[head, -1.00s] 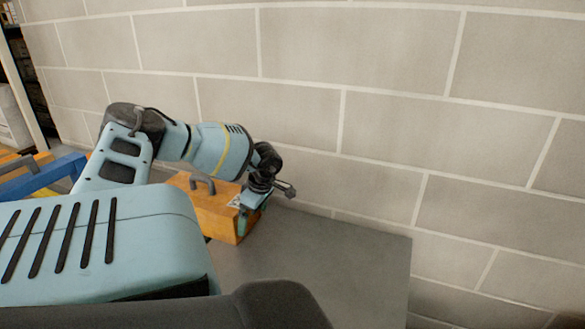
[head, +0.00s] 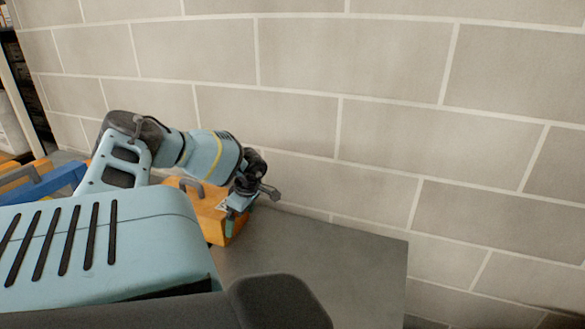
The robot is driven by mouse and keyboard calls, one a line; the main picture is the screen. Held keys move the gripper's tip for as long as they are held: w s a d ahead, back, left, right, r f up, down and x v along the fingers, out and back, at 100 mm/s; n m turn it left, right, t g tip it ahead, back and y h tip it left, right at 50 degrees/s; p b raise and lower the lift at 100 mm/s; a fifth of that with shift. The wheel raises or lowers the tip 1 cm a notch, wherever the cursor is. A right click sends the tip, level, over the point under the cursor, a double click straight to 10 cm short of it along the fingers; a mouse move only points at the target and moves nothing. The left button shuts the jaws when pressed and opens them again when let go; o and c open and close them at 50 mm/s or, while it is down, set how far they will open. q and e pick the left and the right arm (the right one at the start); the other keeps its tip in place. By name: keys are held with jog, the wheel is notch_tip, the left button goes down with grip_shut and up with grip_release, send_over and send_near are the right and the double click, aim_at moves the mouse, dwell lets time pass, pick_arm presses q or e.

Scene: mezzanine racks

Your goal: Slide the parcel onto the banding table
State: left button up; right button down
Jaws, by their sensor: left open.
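I cannot tell whether this grey top is the banding table. My left gripper (head: 234,215) is open at the parcel's right end, with its fingers pointing down against or just beside it. Contact is hard to judge. My right gripper is not in view.
A grey block wall (head: 400,130) runs behind the tabletop. The tabletop right of the parcel is bare up to its right edge. Blue and yellow-orange items (head: 40,182) lie at the far left, partly hidden by my arm. Shelving shows at the left edge.

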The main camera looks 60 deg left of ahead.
aim_at(225, 212)
pick_arm(q)
jog(key=shift+s+a+p, duration=0.45)
jog(key=shift+s+a, duration=0.55)
jog(key=shift+a, duration=0.2)
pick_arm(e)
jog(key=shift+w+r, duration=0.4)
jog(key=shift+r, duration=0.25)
pick_arm(q)
jog(key=shift+s+a+p, duration=0.35)
jog(key=shift+s+a, duration=0.55)
jog(key=shift+a, duration=0.05)
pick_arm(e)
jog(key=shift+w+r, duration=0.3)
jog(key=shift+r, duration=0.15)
pick_arm(q)
jog(key=shift+w, duration=0.1)
